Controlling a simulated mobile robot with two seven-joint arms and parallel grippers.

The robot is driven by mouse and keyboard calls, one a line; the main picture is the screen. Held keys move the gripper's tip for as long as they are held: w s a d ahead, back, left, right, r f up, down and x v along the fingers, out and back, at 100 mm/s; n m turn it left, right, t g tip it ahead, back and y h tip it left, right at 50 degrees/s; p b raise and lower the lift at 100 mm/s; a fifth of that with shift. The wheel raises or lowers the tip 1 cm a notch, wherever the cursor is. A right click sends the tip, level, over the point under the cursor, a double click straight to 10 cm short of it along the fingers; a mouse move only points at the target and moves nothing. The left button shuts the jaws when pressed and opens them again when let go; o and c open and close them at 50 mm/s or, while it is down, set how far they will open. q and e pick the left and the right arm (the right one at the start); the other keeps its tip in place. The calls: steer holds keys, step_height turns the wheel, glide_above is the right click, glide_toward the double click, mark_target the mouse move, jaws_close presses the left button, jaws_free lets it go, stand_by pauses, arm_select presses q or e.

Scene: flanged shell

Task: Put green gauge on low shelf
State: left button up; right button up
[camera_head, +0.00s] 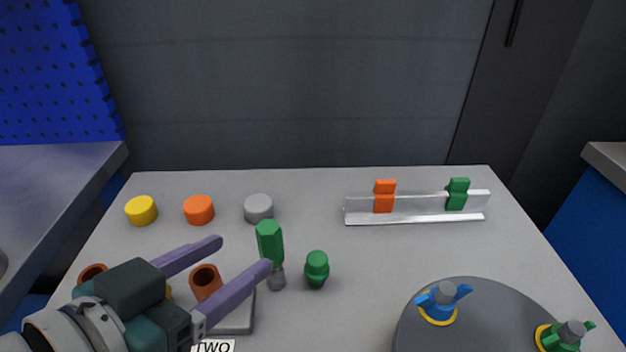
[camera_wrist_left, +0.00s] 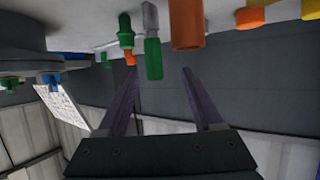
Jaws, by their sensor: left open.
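A green hexagonal handle (camera_head: 270,240) with a grey lower end stands upright on the table; it may be the green gauge. It also shows in the left wrist view (camera_wrist_left: 153,58), roughly in line with the gap between the fingertips. A shorter green knobbed piece (camera_head: 317,268) stands to its right. My left gripper (camera_head: 245,253) is open, its purple fingers pointing toward the hexagonal handle, with nothing seen gripped. A low metal ledge with a back rail (camera_head: 415,212) stands at the back right, carrying an orange and a green block. I cannot tell whether it is the low shelf.
A reddish-brown tube (camera_head: 205,280) stands by my fingers, near a grey plate (camera_head: 236,322) labelled TWO. Yellow (camera_head: 141,211), orange (camera_head: 199,210) and grey (camera_head: 259,209) cylinders line the back left. A grey disc (camera_head: 480,315) with winged parts is front right. The table's centre is clear.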

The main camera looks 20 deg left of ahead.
mark_target(259, 243)
arm_select(q)
steer(key=shift+d+f, duration=0.1)
steer(key=shift+f, duration=0.2)
steer(key=b+x, duration=0.1)
steer(key=x, duration=0.2)
steer(key=shift+w, duration=0.35)
steer(key=x, duration=0.4)
steer(key=d+b+x, duration=0.1)
steer(key=x, duration=0.1)
steer(key=shift+r, duration=0.45)
arm_select(e)
steer(key=shift+s+x, duration=0.2)
steer(key=shift+x, duration=0.95)
steer(key=shift+d, duration=0.1)
arm_select(q)
steer(key=shift+a, duration=0.1)
jaws_close()
